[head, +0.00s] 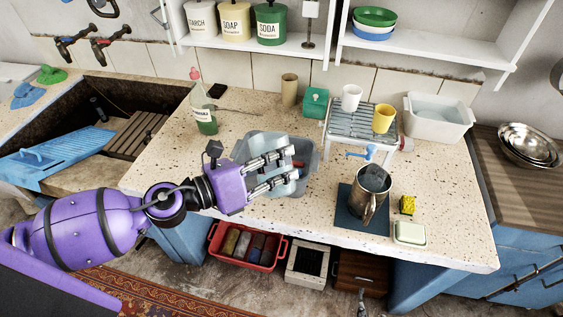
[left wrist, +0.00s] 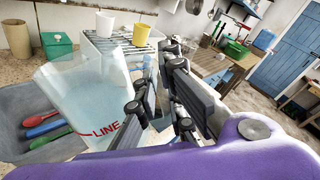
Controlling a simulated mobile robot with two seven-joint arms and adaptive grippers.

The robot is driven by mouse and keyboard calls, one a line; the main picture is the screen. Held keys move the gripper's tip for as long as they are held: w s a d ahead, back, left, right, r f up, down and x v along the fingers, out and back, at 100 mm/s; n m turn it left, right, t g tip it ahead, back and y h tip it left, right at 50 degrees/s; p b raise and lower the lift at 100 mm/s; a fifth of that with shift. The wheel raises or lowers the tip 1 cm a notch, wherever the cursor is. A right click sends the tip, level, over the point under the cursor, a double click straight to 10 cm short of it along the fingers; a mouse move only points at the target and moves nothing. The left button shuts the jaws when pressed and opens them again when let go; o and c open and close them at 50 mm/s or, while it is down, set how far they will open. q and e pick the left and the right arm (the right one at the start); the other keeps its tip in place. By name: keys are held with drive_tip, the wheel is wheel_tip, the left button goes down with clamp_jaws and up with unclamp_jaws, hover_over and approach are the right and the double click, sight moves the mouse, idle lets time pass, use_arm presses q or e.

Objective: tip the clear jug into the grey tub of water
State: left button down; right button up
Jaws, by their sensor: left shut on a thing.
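The clear jug (left wrist: 85,100) fills the left of the left wrist view, with a red LINE mark low on its side and a pale bluish look inside. It leans in that view; in the head view it is hard to make out behind my fingers. My left gripper (head: 288,168) is shut on the jug, over the grey tub (head: 311,150). The tub (left wrist: 20,95) shows beyond the jug in the left wrist view, with red, green and blue handled things in it. The water surface in the tub is hard to tell. My right gripper is not seen.
A soap bottle (head: 203,110) stands left of the tub. A wire rack (head: 350,122) with a white cup (head: 351,97) and a yellow cup (head: 383,117) stands to the right. A metal pitcher (head: 370,205) stands on a dark mat (head: 350,217). A white basin (head: 437,115) is farther right.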

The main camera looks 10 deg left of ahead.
sight(272, 144)
use_arm(q)
drive_tip(key=shift+r, duration=0.15)
drive_tip(key=shift+w+a+r+n, duration=0.35)
drive_tip(key=shift+w+n, duration=0.25)
drive_tip(key=shift+n, duration=0.3)
drive_tip(key=shift+w+a+r+n+g, duration=0.2)
drive_tip(key=shift+w+a+n+g, duration=0.3)
drive_tip(key=shift+w+n, duration=0.35)
drive_tip(key=shift+s, duration=0.1)
idle(0.7)
drive_tip(key=shift+w+a+f+n, duration=0.1)
drive_tip(key=shift+w+a+n, duration=0.45)
drive_tip(key=shift+w+n, duration=0.35)
drive_tip(key=shift+s, duration=0.1)
